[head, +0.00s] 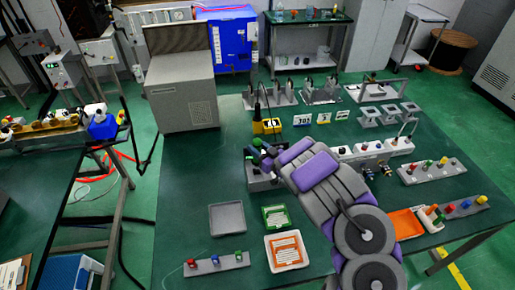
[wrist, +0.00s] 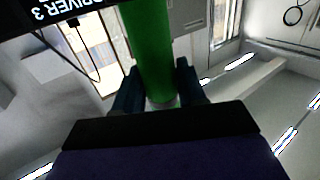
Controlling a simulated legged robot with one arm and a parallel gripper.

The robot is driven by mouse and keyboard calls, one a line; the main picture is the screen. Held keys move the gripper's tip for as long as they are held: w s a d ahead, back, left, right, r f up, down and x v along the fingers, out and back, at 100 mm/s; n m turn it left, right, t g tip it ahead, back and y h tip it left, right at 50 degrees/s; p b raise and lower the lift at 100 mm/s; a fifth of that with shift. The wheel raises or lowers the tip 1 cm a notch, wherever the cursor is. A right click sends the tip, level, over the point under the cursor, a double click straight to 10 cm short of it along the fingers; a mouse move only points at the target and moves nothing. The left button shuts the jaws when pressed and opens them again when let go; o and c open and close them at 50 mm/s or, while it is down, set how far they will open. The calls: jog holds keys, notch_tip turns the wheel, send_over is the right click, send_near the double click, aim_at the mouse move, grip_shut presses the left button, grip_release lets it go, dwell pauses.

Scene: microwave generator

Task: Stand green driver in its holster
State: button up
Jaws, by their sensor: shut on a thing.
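My gripper (wrist: 158,92) is shut on the green driver (wrist: 152,45), a green cylinder between two dark fingers. In the wrist view the driver runs up out of the frame, so its far end is not seen. A black sign reading DRIVER 3 (wrist: 88,12) shows upside down at the top left. In the head view my gripper (head: 262,157) is over the left middle of the green table, with a bit of the green driver (head: 256,143) showing. A dark grey block (head: 259,181) is just below it, partly hidden by my arm; I cannot tell whether it is the holster.
A yellow device (head: 267,126) with a cable stands just behind. A grey tray (head: 227,217), a green tray (head: 276,216) and an orange-lined white tray (head: 286,250) lie in front. A large grey cabinet (head: 181,92) stands at the table's back left. Racks with coloured pegs (head: 432,171) are at right.

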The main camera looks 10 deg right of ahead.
jog(key=shift+f+b, duration=1.65)
jog(key=shift+f, duration=1.05)
jog(key=shift+f+b, duration=0.3)
jog(key=shift+f, duration=0.15)
jog(key=o, duration=1.2)
jog(key=shift+o, duration=0.2)
